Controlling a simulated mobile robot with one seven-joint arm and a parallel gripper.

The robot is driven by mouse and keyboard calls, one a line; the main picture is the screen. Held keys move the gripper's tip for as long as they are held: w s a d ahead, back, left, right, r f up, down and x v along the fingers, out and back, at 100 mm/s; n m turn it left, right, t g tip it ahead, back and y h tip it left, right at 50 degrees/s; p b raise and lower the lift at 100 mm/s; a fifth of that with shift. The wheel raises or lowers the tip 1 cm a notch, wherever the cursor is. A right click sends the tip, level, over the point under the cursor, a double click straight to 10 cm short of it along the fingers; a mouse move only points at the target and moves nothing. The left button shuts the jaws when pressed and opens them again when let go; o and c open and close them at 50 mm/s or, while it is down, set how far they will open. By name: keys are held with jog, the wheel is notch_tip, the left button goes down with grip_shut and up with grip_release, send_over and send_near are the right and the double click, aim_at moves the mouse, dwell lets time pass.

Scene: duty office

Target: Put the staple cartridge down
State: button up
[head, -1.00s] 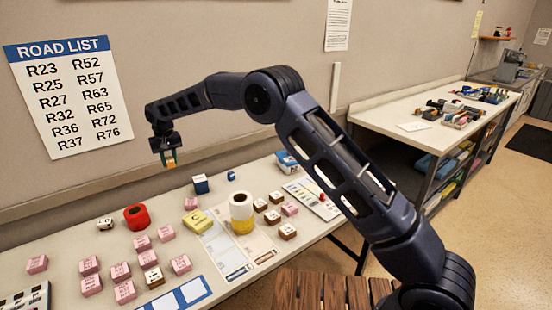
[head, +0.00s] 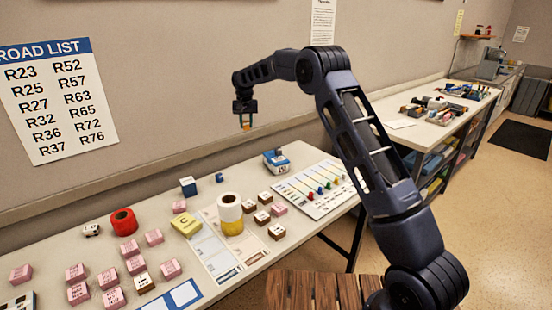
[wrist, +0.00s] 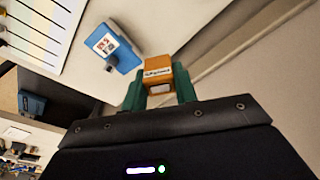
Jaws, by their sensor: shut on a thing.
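My gripper (head: 246,123) is shut on a small orange block with a printed label, the staple cartridge (wrist: 158,78). In the wrist view the cartridge sits between the two green fingertips. In the head view the gripper holds it in the air above the back of the table (head: 120,283), near the wall. The table below the cartridge is apart from it. The cartridge is small in the head view (head: 246,126) and its label cannot be read there.
A blue device (head: 276,161) stands at the table's back right, also in the wrist view (wrist: 113,47). A board with coloured pegs (head: 318,189) lies at the right end. Tape rolls, a yellow block (head: 186,224) and several pink blocks crowd the left and middle. Bare table shows along the back edge.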

jog(key=r+m, duration=0.2)
send_over(274, 158)
jog(key=f, duration=2)
jog(key=shift+s+a+f, duration=0.1)
jog(key=shift+s+f, duration=0.05)
jog(key=shift+s, duration=0.1)
jog(key=shift+f, duration=0.1)
jog(key=o, duration=0.9)
jog(key=shift+o, duration=0.3)
notch_tip(274, 158, up, 12)
jog(key=s, duration=0.1)
jog(key=shift+s, duration=0.4)
